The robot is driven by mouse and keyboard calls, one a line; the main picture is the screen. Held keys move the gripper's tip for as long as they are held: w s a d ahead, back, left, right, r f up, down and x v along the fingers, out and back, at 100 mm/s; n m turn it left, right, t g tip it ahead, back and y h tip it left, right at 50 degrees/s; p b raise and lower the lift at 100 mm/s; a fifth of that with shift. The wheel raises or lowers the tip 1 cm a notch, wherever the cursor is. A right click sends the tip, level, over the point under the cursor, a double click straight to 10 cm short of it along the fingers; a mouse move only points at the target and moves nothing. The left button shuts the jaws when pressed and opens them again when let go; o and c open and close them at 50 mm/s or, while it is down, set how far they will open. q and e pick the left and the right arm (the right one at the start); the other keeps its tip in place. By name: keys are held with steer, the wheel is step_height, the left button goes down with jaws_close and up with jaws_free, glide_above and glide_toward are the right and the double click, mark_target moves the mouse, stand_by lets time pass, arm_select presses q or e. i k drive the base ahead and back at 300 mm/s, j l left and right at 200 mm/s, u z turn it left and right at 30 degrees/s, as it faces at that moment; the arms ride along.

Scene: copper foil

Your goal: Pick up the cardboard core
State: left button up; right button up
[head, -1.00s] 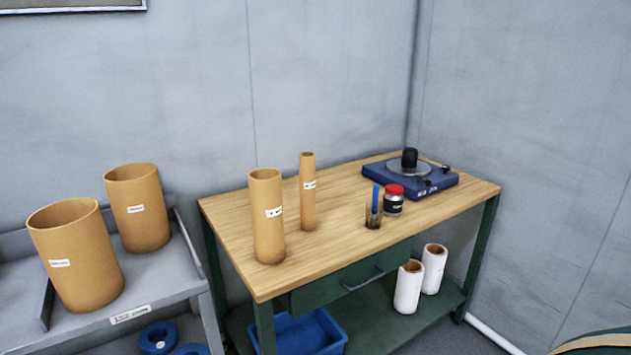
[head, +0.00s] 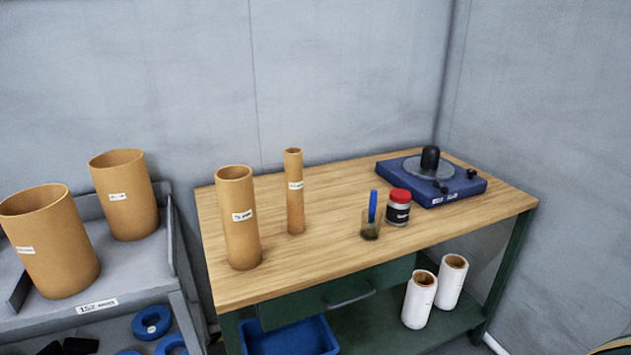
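Several open cardboard tubes with white labels are in the head view, and I cannot tell which one the task means. A medium cardboard core (head: 240,235) stands upright on the left part of the wooden bench. A thinner cardboard core (head: 295,207) stands upright behind it to the right. Two wide cardboard cores, one nearer (head: 55,255) and one farther back (head: 127,205), stand on the grey shelf at the left. Neither of my grippers is in view.
The wooden bench (head: 330,215) also holds a blue turntable device (head: 415,185), a red-lidded jar (head: 398,210) and a glass with a blue tool (head: 372,222). White rolls (head: 419,300) and a blue bin (head: 290,338) sit below. The bench's front middle is clear.

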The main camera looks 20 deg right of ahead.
mark_target(293, 156)
steer(key=l, duration=0.7)
steer(key=i+l, duration=0.15)
steer(key=l, duration=0.6)
steer(key=i+z, duration=0.1)
steer(key=z, duration=0.3)
steer(key=i+j+z, duration=0.1)
steer(key=z, duration=0.3)
steer(key=i+j+z, duration=0.1)
steer(key=z, duration=0.3)
